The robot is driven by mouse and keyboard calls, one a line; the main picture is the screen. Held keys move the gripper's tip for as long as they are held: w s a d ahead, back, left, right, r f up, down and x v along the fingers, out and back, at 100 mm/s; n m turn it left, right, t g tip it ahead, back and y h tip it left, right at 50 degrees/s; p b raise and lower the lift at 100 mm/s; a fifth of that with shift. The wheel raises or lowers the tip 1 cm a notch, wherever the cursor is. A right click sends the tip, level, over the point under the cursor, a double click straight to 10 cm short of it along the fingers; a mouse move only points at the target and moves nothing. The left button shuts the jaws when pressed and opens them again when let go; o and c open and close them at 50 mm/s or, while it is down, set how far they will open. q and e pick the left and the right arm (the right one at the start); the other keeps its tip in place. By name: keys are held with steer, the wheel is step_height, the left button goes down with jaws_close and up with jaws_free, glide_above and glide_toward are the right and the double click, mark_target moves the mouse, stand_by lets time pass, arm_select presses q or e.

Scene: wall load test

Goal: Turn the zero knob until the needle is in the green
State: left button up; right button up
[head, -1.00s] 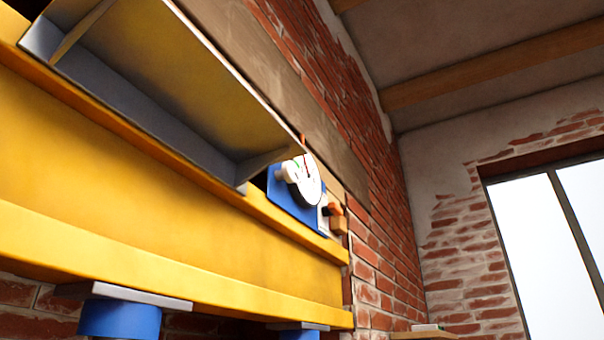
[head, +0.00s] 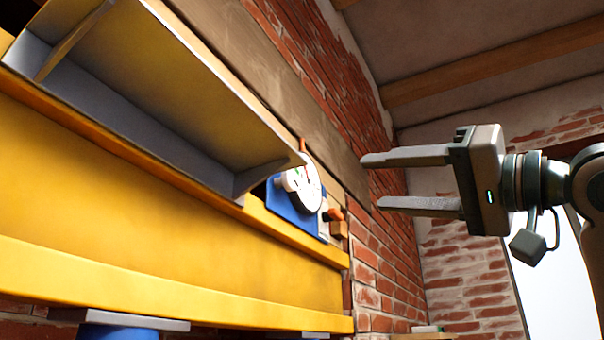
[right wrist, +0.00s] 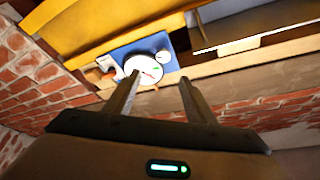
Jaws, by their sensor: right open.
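A white round dial gauge (head: 306,190) sits on a blue plate (head: 284,213) above the end of the yellow beam. A small white knob (head: 290,179) shows at the dial's left side. In the right wrist view the dial (right wrist: 142,76) shows a red needle and a small green mark; too small to tell whether they meet. A white round part, likely the knob (right wrist: 162,57), is beside the dial there. My right gripper (head: 373,181) is open and empty, apart from the gauge, to its right in the head view. My left gripper is not in view.
The yellow beam (head: 150,230) runs along the brick wall (head: 395,275). Small orange and wooden blocks (head: 338,229) are right of the gauge. The space between gauge and gripper looks free.

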steer(key=shift+s+r, duration=0.15)
steer(key=shift+s, duration=0.3)
steer(key=shift+w, duration=0.1)
steer(key=shift+a+r, duration=0.1)
steer(key=shift+a, duration=0.05)
steer(key=p, duration=1)
glide_toward(294, 179)
steer(key=x, duration=0.6)
steer(key=shift+w+a+r, duration=0.2)
steer(key=shift+r, duration=0.05)
steer(key=shift+w+a+r, duration=0.1)
steer(key=shift+w+a, duration=0.35)
